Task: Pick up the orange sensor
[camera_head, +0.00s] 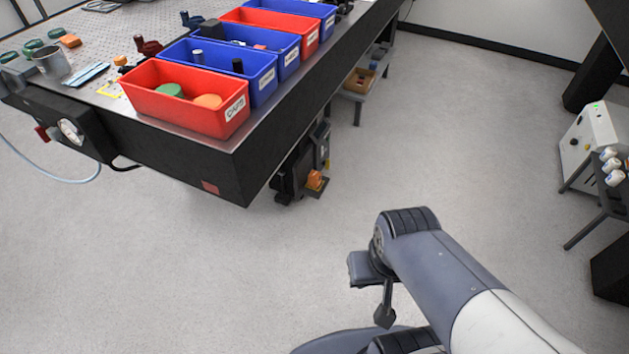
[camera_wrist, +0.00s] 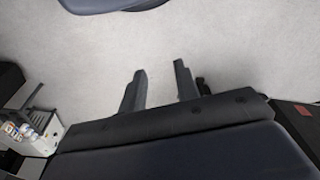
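Several orange things show in the head view, and I cannot tell for sure which is the sensor. A small orange piece (camera_head: 315,179) sits on a dark bracket below the table's edge. An orange block (camera_head: 70,41) lies on the table top at the far left. A small orange-topped piece (camera_head: 121,61) stands behind the nearest red bin. A round orange piece (camera_head: 207,101) lies in that bin. In the wrist view my gripper (camera_wrist: 158,82) has its two fingers apart with only floor between them. It is over the floor, away from all of these.
The optical table (camera_head: 185,150) carries a row of red (camera_head: 180,115) and blue bins along its edge. A grey shelf with a brown box (camera_head: 360,80) stands beyond the corner. A white instrument box (camera_head: 590,140) stands at the right. The floor (camera_head: 455,130) between is clear.

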